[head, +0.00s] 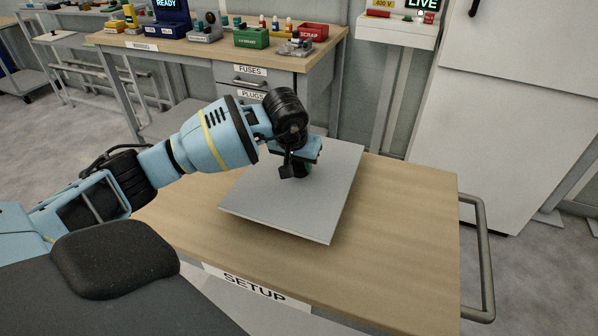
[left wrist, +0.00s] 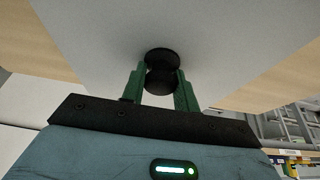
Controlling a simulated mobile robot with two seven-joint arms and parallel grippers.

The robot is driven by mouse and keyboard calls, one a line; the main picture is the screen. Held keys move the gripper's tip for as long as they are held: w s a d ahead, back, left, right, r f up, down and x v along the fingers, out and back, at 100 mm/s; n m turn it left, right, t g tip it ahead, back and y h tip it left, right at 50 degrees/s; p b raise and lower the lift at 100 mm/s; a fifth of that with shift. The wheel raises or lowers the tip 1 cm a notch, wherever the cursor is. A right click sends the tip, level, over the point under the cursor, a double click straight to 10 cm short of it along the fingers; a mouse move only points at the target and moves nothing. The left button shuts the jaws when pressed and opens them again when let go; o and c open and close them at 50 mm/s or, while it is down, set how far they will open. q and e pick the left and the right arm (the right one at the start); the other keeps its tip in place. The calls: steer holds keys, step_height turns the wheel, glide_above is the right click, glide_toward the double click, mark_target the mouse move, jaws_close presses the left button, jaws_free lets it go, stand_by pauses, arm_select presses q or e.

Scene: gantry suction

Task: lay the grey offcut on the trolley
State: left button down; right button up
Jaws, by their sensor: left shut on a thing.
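The grey offcut (head: 335,190) is a flat square plate over the wooden top of the trolley (head: 410,210), which bears a SETUP label. It looks roughly level; I cannot tell for sure whether it touches the top or hangs just above it. My left gripper (head: 300,170) is above the offcut near its far left part. In the left wrist view, the green fingers of the left gripper (left wrist: 162,88) are shut on a black round knob or suction cup (left wrist: 162,62) against the grey offcut (left wrist: 230,40). My right gripper is out of view.
A metal handle rail (head: 485,260) runs along the trolley's right end. A workbench (head: 190,47) with small bins and drawers stands behind. A white cabinet (head: 530,100) is at the back right. Bare wood shows right of the offcut.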

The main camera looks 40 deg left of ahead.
mark_target(298, 167)
arm_select(q)
step_height(298, 167, down, 3)
steer(key=shift+w+a+r, duration=0.1)
steer(key=shift+w, duration=0.05)
steer(key=shift+f, duration=0.25)
steer(key=shift+f, duration=0.1)
steer(key=c, duration=1.1)
jaws_free()
steer(key=shift+f, duration=0.1)
steer(key=shift+o, duration=0.2)
steer(key=shift+r, duration=0.25)
steer(key=v, duration=1.1)
steer(key=shift+s+r+p, duration=0.3)
steer(key=shift+s+p, duration=0.05)
steer(key=shift+p, duration=0.1)
